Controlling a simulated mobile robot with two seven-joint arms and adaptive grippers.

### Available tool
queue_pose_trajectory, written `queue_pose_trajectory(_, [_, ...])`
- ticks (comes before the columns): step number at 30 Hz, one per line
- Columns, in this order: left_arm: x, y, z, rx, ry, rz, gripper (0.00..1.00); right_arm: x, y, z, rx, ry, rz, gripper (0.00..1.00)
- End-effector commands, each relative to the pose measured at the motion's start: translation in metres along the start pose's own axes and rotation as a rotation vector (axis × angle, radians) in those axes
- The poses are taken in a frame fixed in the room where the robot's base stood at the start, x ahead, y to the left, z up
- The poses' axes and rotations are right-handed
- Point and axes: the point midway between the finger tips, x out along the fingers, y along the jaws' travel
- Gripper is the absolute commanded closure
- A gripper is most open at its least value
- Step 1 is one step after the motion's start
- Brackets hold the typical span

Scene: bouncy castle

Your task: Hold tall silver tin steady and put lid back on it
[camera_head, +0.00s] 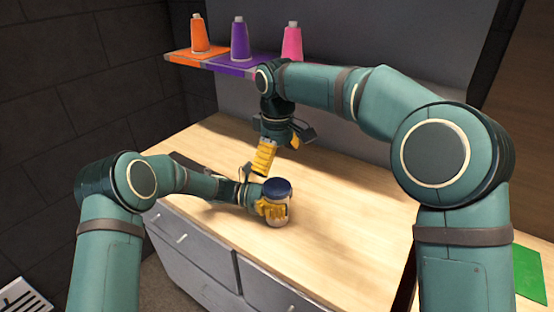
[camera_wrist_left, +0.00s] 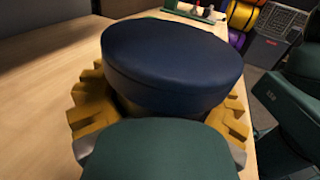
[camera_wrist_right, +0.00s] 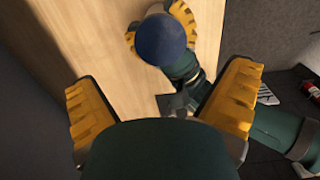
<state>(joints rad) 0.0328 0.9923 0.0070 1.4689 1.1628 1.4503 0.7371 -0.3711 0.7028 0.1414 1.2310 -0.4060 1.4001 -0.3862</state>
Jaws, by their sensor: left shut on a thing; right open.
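The tall silver tin (camera_head: 277,215) stands on the wooden counter, with a dark blue lid (camera_head: 278,188) on its top. The lid fills the middle of the left wrist view (camera_wrist_left: 172,60); whether it is fully seated I cannot tell. My left gripper (camera_head: 271,209) is shut around the tin's body, below the lid. My right gripper (camera_head: 265,158) is open and empty, above the counter and behind the tin. In the right wrist view the lid (camera_wrist_right: 161,40) appears beyond the open fingers, near the top. Most of the tin's body is hidden by the left fingers.
The wooden counter (camera_head: 340,215) is clear around the tin, with grey drawers (camera_head: 200,250) below its front edge. A wall shelf at the back holds orange (camera_head: 199,35), purple (camera_head: 240,40) and pink (camera_head: 292,42) cones. A green mat (camera_head: 530,275) lies at far right.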

Motion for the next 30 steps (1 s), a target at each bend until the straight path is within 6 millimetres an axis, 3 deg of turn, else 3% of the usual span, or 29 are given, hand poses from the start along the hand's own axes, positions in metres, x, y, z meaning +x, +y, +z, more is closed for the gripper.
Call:
queue_pose_trajectory(13, [0.000,0.000,0.000,0.001,-0.001,0.000,1.00,0.007,0.000,0.000,-0.002,-0.002,-0.001,0.00])
queue_pose_trajectory(24, [0.000,0.000,0.001,0.001,-0.001,0.000,1.00,0.059,-0.001,0.000,-0.001,-0.003,-0.003,0.00])
queue_pose_trajectory(30, [0.000,0.000,0.000,0.001,-0.001,0.000,1.00,0.076,0.000,0.000,-0.001,-0.001,-0.001,0.00])
